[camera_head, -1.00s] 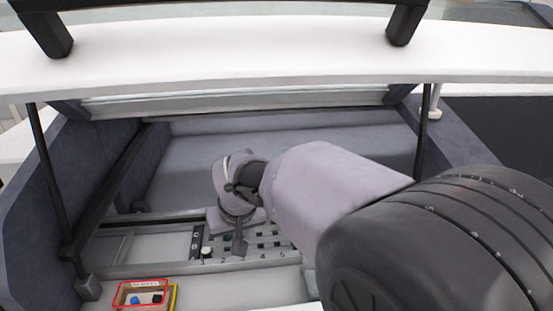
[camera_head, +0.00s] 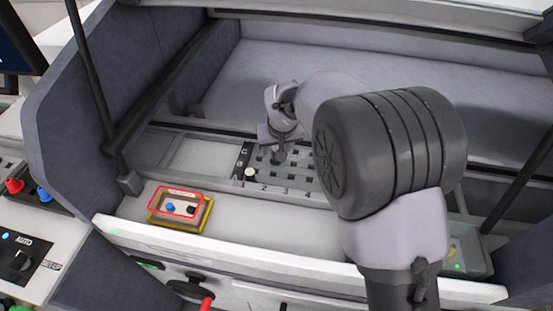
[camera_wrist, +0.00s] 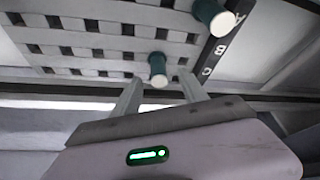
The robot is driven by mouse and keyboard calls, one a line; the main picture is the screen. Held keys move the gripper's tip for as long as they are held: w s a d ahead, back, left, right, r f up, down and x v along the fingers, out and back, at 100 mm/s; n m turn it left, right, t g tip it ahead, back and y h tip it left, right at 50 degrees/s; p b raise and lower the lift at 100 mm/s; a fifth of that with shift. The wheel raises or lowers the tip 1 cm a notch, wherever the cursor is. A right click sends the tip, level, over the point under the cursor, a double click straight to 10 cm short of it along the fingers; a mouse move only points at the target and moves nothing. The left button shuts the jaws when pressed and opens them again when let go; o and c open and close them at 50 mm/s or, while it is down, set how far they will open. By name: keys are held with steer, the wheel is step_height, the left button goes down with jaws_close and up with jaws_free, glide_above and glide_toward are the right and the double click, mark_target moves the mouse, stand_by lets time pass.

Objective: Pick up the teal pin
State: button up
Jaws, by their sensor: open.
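Two teal pins with pale ends stand in a grey slotted board (camera_head: 298,172). One teal pin (camera_wrist: 157,68) shows in the wrist view between the tips of my gripper (camera_wrist: 160,80), in the slot row by the letter C. The fingers are apart, one on each side, and I cannot tell whether they touch it. The other teal pin (camera_wrist: 208,14) is near the letter A. In the head view it shows as a pale-topped pin (camera_head: 250,173) near number 1. My gripper (camera_head: 278,156) is low over the board there, and its near pin is hidden.
A small yellow box (camera_head: 178,222) with a red outline holds a blue and a black piece, left of the board. A front ledge (camera_head: 270,232) runs below the board. A dark side wall (camera_head: 85,100) stands at left. Several labelled slots look empty.

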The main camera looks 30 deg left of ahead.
steer(key=b+x, duration=0.2)
steer(key=x, duration=0.3)
steer(key=shift+w+f+b, duration=0.2)
steer(key=shift+w+b, duration=0.05)
steer(key=shift+b, duration=0.15)
steer(key=shift+r, duration=0.2)
jaws_close()
steer(key=shift+r, duration=0.1)
